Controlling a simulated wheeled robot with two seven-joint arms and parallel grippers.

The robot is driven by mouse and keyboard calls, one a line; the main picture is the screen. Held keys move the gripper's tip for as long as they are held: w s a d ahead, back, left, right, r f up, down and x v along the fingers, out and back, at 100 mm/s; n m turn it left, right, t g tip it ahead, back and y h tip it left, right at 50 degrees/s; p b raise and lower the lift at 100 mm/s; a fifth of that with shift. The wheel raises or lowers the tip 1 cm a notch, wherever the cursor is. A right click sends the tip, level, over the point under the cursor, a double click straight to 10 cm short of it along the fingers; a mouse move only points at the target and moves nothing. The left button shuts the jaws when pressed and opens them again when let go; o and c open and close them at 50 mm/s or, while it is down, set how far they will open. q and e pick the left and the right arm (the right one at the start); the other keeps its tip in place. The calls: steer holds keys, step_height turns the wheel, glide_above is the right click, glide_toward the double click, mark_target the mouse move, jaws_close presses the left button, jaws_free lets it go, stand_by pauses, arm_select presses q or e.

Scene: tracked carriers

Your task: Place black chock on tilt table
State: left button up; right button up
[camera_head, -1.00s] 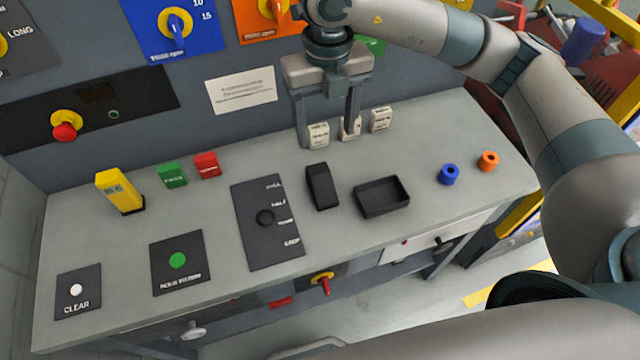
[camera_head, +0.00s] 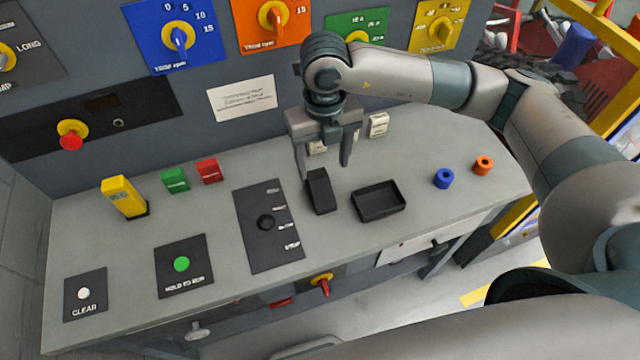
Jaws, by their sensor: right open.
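The black chock (camera_head: 321,192), a dark block, stands on the grey bench top between a dark slotted panel and a shallow black tray. My right gripper (camera_head: 325,171) is open and points down, its fingers at the chock's far end. One finger is by the chock's left edge and the other is to its right. I cannot tell whether either finger touches it. No part is clearly marked as the tilt table; the black tray (camera_head: 379,203) is empty and sits just right of the chock. My left gripper is not in view.
The dark panel (camera_head: 258,239) with a black knob lies left of the chock. A yellow block (camera_head: 122,197), green block (camera_head: 175,180) and red block (camera_head: 209,170) stand further left. Pale labelled blocks (camera_head: 378,125) stand behind the gripper.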

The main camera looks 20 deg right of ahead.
mark_target(320, 183)
steer(key=shift+f+p, duration=0.5)
steer(key=shift+f, duration=1.6)
steer(key=shift+w+a+f+p, duration=0.1)
steer(key=shift+w+f+p, duration=0.05)
steer(key=shift+f+p, duration=0.4)
steer(key=f+p, duration=0.2)
steer(key=f, duration=0.1)
steer(key=shift+w+a+f, duration=0.15)
steer(key=shift+w+f, duration=0.05)
steer(key=shift+f, duration=0.35)
